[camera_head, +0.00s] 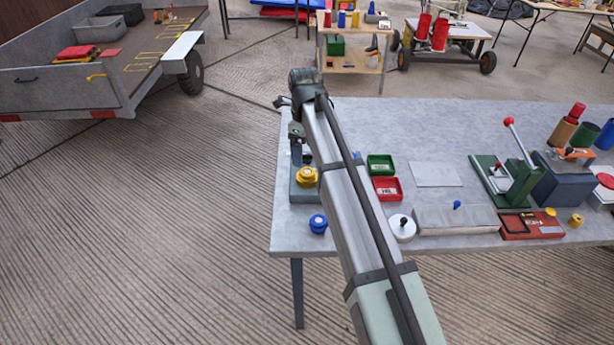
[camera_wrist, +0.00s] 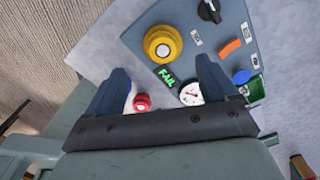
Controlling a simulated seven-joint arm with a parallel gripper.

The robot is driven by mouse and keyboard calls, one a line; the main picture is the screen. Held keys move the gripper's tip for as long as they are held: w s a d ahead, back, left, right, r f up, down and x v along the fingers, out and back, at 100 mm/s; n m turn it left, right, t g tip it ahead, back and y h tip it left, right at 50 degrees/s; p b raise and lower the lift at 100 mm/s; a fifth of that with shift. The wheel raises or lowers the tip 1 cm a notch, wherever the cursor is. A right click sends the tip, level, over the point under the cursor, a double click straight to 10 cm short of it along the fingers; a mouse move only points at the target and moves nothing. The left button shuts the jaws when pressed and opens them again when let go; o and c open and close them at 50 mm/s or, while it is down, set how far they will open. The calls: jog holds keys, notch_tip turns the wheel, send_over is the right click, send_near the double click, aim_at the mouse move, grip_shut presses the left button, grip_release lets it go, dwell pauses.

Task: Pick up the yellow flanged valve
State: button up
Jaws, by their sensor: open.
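The yellow flanged valve (camera_wrist: 163,43) sits on a blue-grey test panel (camera_wrist: 190,25) in the wrist view, seen from above as a yellow ring with a pale centre. In the head view the yellow valve (camera_head: 306,177) is on the fixture at the table's left end, just left of my arm. My gripper (camera_wrist: 160,68) is open and empty. Its two dark blue fingers point toward the panel, with the valve showing beyond and between their tips, apart from them. In the head view my arm hides part of the fixture and the fingers cannot be made out clearly.
A blue valve (camera_head: 318,223) stands near the front edge. Green (camera_head: 380,165) and red (camera_head: 386,189) bins lie right of my arm.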

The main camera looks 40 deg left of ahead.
aim_at(307, 171)
jog(key=shift+w+d+f, duration=0.1)
jog(key=shift+f, duration=1.9)
jog(key=shift+w+d+f, duration=0.1)
jog(key=shift+f, duration=1.85)
jog(key=c, duration=1.1)
jog(key=shift+c, duration=0.2)
jog(key=shift+r, duration=0.15)
notch_tip(307, 171, up, 14)
